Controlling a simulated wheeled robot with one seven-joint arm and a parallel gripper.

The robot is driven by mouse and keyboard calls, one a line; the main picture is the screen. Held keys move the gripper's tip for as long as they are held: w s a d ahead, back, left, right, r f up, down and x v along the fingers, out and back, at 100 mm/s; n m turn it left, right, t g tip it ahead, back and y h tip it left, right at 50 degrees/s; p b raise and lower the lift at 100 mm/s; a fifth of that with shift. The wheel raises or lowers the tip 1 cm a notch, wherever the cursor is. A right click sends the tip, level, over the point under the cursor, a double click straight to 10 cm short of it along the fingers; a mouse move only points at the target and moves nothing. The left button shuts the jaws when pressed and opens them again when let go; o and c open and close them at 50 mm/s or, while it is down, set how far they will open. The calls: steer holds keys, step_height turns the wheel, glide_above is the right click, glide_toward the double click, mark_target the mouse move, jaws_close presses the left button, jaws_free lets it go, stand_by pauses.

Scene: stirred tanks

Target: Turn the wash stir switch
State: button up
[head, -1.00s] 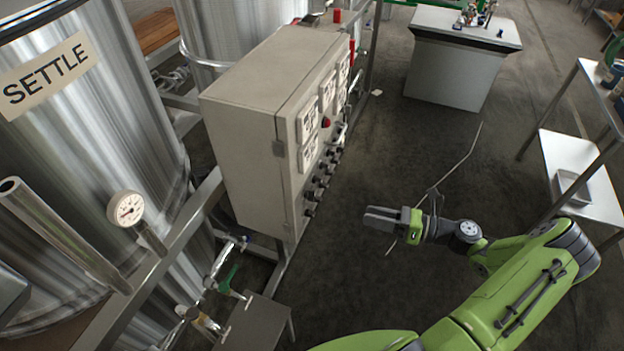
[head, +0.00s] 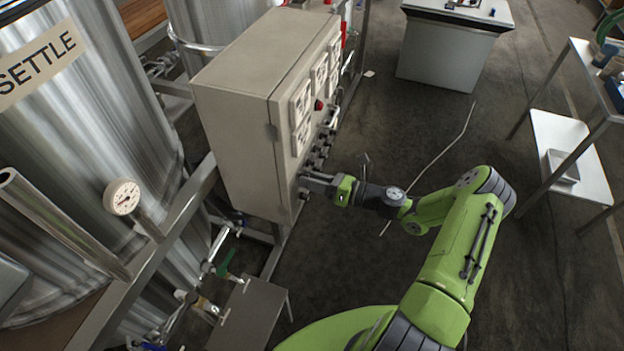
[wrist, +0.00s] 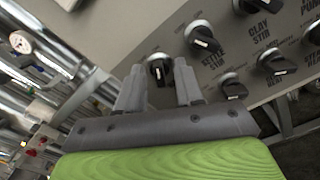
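A grey control box (head: 240,120) stands at centre left in the head view, with a row of black switches on its side face. In the wrist view one black rotary switch (wrist: 158,68) with a silver collar shows between my fingertips; its label is hidden, so I cannot read whether it is the wash stir switch. The neighbouring switch (wrist: 203,38) sits above a label reading SETTLE STIR, and another above CLAY STIR. My gripper (wrist: 159,80) is open, its fingers on either side of the unlabelled switch. It also shows against the panel (head: 303,183); contact is unclear.
Lower-row switches (wrist: 232,86) sit close to the right of my fingers. Steel tanks (head: 80,130), pipes and a gauge (head: 122,197) stand left of the box. A low grey stand (head: 250,312) is below.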

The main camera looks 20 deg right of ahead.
jaws_close()
steer(key=shift+n, duration=0.4)
steer(key=n+b, duration=0.3)
steer(key=n, duration=0.8)
stand_by(0.6)
